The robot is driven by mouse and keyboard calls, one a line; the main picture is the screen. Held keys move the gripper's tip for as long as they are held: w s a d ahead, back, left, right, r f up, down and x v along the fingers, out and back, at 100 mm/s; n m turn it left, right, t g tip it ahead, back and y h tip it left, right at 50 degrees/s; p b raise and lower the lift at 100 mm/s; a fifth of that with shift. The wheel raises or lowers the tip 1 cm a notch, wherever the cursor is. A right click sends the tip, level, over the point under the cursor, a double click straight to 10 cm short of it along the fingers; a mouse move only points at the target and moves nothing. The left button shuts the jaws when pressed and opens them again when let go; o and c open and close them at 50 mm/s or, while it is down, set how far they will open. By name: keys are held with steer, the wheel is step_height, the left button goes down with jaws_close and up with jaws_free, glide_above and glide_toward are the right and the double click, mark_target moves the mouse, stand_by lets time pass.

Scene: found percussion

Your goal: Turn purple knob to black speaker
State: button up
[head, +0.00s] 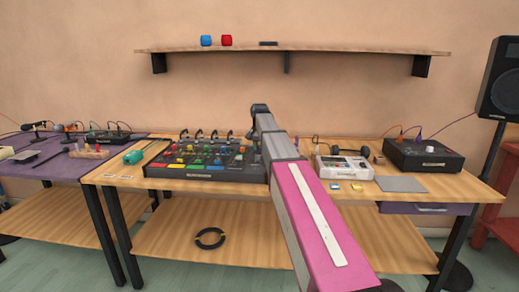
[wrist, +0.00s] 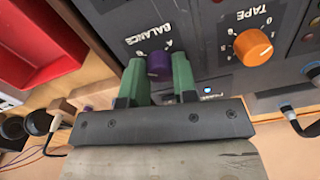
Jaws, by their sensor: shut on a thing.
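The purple knob (wrist: 159,66) sits on a dark panel under the word BALANCE in the wrist view. Small marks ring it, but I cannot read which one it points to. My gripper (wrist: 158,72) has green fingers, one on each side of the knob, and is shut on it. In the head view my arm hides the knob and my fingers. The black speaker (head: 499,82) stands on a pole at the far right of the head view.
An orange knob (wrist: 253,47) marked TAPE is right of my fingers, with a lit blue light below. A red tray (wrist: 35,45) is at left. In the head view, a mixer (head: 205,160) and a white device (head: 344,168) flank my arm on the wooden table (head: 128,183).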

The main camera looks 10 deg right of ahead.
mark_target(259, 149)
steer(key=shift+m, duration=1.1)
steer(key=o, duration=0.9)
step_height(259, 149, up, 11)
steer(key=shift+f, duration=0.1)
